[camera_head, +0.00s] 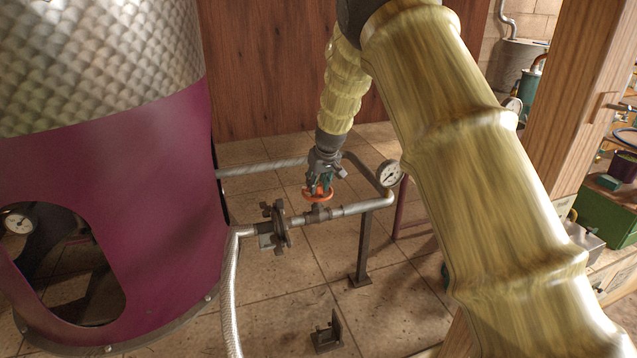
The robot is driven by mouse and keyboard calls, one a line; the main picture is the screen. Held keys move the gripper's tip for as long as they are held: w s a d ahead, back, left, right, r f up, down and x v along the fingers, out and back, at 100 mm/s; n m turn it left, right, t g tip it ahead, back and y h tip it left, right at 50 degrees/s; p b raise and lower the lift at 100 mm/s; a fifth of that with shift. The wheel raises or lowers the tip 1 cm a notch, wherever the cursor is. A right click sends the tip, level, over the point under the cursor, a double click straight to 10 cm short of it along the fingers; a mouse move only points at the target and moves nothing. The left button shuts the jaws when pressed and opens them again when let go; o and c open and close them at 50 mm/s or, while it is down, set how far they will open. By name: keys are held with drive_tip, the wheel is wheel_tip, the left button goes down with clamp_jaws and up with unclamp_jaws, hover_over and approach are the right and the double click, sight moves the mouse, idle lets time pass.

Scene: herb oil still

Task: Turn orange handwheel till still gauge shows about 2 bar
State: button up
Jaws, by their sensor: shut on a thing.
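The orange handwheel (318,195) sits on a valve on the grey metal pipe (352,209) near the middle of the view. My gripper (322,184) comes down from above and is shut on the handwheel, its fingers hiding part of the rim. A round white-faced gauge (389,174) stands on the pipe just right of the valve. Another round gauge (18,222) shows through the opening in the purple still body (120,190) at the left. Both needles are too small to read surely.
A dark flange (279,226) and a braided hose (230,290) lie left of the valve. A post (363,250) supports the pipe. A small bracket (327,333) stands on the tiled floor. A wooden post (588,95) and a green box (606,218) are at right.

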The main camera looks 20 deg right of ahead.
drive_tip(key=shift+d+n+b, duration=0.1)
drive_tip(key=shift+n+b, duration=0.3)
drive_tip(key=shift+f+n+y+b, duration=0.1)
drive_tip(key=shift+n+y+b, duration=0.3)
drive_tip(key=shift+n, duration=0.2)
drive_tip(key=n+y+b, duration=0.1)
drive_tip(key=n, duration=0.2)
drive_tip(key=shift+w+d+g, duration=0.1)
drive_tip(key=shift+g, duration=0.2)
drive_tip(key=n+b, duration=0.1)
drive_tip(key=n, duration=0.2)
drive_tip(key=n+g+y, duration=0.1)
drive_tip(key=n, duration=0.2)
drive_tip(key=shift+w+d+g+y+b, duration=0.1)
drive_tip(key=shift+g+y+b, duration=0.2)
drive_tip(key=shift+b, duration=0.05)
drive_tip(key=o, duration=1)
drive_tip(key=shift+r, duration=0.2)
